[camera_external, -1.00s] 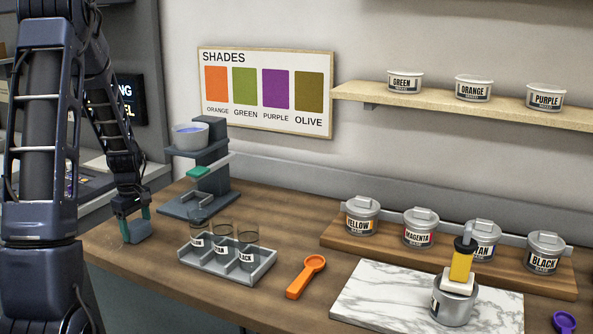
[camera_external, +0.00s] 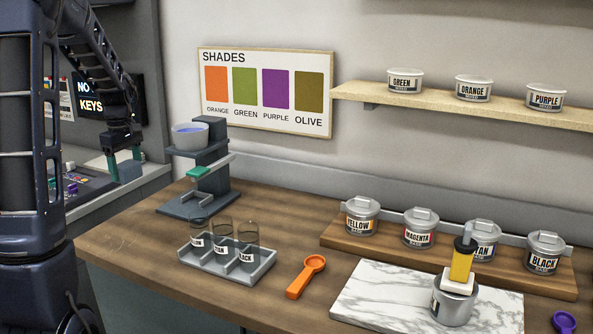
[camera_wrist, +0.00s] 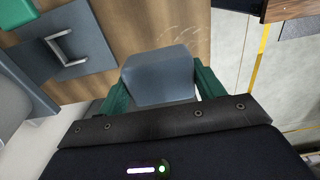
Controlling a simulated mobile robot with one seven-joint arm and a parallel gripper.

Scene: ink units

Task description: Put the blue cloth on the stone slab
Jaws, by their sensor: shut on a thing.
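My gripper (camera_external: 122,163) is raised beyond the left end of the wooden table, in front of the wall sign. Its green fingers are shut on a blue-grey, folded-looking block, which I take to be the blue cloth (camera_wrist: 158,78). The cloth also shows small between the fingers in the external view (camera_external: 129,169). The stone slab (camera_external: 375,290) is white with grey veins and lies at the front right of the table, far from my gripper. A silver pot (camera_external: 453,303) with a yellow, black-topped handled tool on it stands at the slab's right part.
A grey dispenser stand (camera_external: 205,190) and a rack of clear cups (camera_external: 228,262) stand on the left half. An orange scoop (camera_external: 305,277) lies left of the slab. Labelled tins sit on a wooden board (camera_external: 330,240) behind it. The slab's left part is bare.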

